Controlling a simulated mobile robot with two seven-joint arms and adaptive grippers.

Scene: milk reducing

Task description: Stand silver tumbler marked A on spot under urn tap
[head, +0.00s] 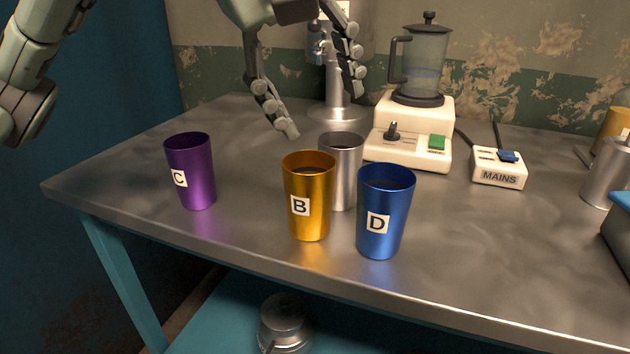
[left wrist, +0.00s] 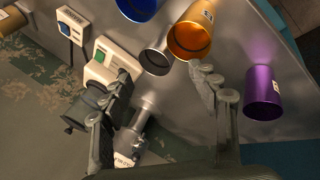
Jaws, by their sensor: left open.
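The silver tumbler (head: 345,160) stands upright on the metal table behind the gold tumbler B (head: 320,215) and blue tumbler D (head: 380,235), which hide part of it; its mark is not visible. It also shows in the left wrist view (left wrist: 156,58). My left gripper (head: 325,112) is open and empty, fingers pointing down, above and behind the silver tumbler and in front of the urn. The urn (head: 334,85) stands at the back on a round base, its upper part hidden by my gripper; its tap (head: 316,45) shows beside the fingers. The spot under the tap is not clearly visible.
Purple tumbler C (head: 197,180) stands alone at the left. A cream blender (head: 410,148) with a jug and a MAINS switch box (head: 499,168) stand to the right. Another silver vessel (head: 608,172) is at the right edge.

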